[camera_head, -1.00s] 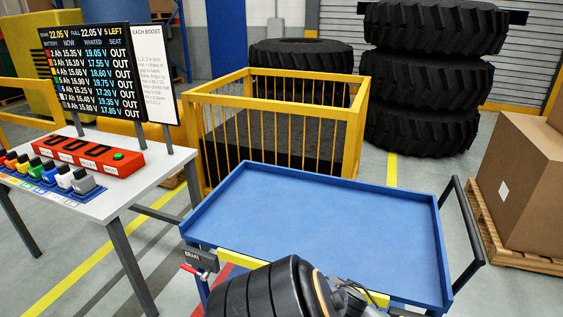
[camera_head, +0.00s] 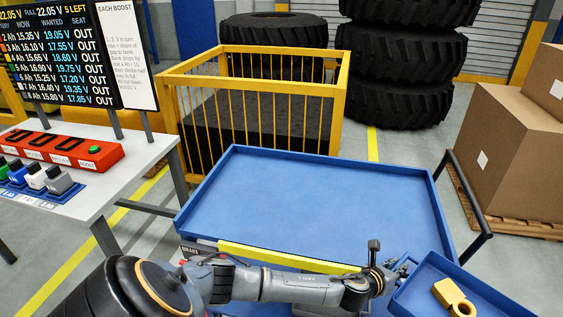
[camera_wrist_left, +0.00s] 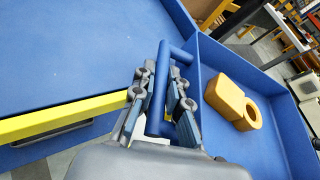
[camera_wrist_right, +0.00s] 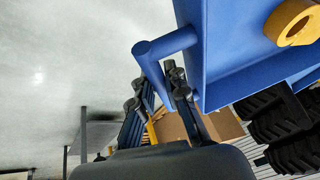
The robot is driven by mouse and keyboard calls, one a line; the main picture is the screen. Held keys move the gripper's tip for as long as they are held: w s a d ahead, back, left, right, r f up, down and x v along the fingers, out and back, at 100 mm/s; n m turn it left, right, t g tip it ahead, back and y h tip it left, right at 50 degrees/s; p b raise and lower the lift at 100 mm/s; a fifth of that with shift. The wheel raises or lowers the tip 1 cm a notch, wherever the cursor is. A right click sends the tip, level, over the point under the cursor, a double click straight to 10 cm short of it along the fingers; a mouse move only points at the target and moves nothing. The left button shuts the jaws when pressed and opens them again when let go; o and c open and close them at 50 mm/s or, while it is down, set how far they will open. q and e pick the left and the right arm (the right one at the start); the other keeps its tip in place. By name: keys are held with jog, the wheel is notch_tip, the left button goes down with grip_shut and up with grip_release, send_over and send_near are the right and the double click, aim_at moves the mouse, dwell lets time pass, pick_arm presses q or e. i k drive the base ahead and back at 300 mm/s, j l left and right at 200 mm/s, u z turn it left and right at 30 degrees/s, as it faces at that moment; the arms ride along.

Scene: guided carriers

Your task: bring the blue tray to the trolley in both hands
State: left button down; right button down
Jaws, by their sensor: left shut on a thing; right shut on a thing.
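The blue tray (camera_head: 420,297) is at the lower right of the head view, partly cut off, beside the trolley's near right corner. A yellow ring-and-block part (camera_head: 455,299) lies in it. My left gripper (camera_head: 401,268) is shut on a tray handle (camera_wrist_left: 180,54), seen closely in the left wrist view. My right gripper (camera_wrist_right: 158,92) is shut on the other blue handle (camera_wrist_right: 168,45); it is outside the head view. The trolley (camera_head: 310,205) has an empty blue top with a low rim and a yellow strip on its near edge.
A yellow-railed crate (camera_head: 262,55) stands behind the trolley, with stacked tyres (camera_head: 400,75) beyond. Cardboard boxes (camera_head: 520,140) on a pallet are at right. A white bench (camera_head: 135,165) with a red charger (camera_head: 60,147) is at left. The trolley's push bar (camera_head: 470,200) juts out right.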

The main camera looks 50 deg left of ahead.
aim_at(316, 206)
jog(key=i+j+u, duration=0.15)
jog(key=j+u, duration=0.15)
jog(key=u, duration=0.15)
jog(key=i+j+u, duration=0.2)
jog(key=u, duration=0.3)
jog(key=i+u, duration=0.2)
jog(key=i, duration=0.2)
